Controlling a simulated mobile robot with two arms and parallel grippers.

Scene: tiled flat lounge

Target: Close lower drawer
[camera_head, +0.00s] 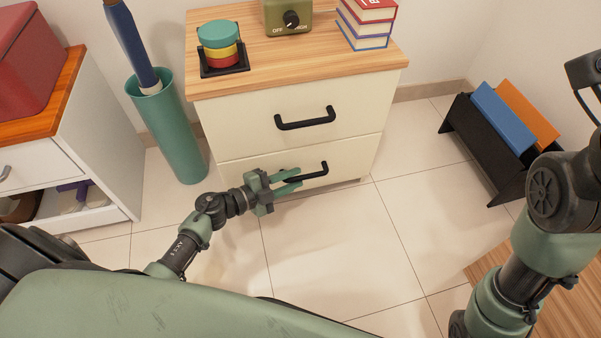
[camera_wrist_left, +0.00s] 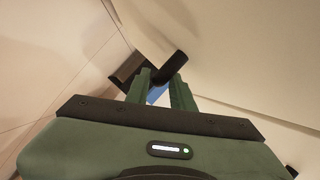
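The lower drawer (camera_head: 345,150) is the bottom cream front of a wood-topped cabinet. It looks flush or nearly flush with the upper drawer (camera_head: 255,105); a small gap cannot be ruled out. Its black bar handle (camera_head: 318,171) also shows in the left wrist view (camera_wrist_left: 172,66). My left gripper (camera_head: 298,180) is at the left end of this handle. Its green fingers are apart, with a gap between them in the left wrist view (camera_wrist_left: 160,92); the handle is at their tips. Contact cannot be told.
The cabinet top (camera_head: 285,55) holds stacked coloured discs (camera_head: 219,42), a green box with a knob (camera_head: 286,15) and books (camera_head: 366,22). A teal bin (camera_head: 172,125) stands left of the cabinet. A black rack (camera_head: 480,150) stands right. The tiled floor in front (camera_head: 340,235) is clear.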

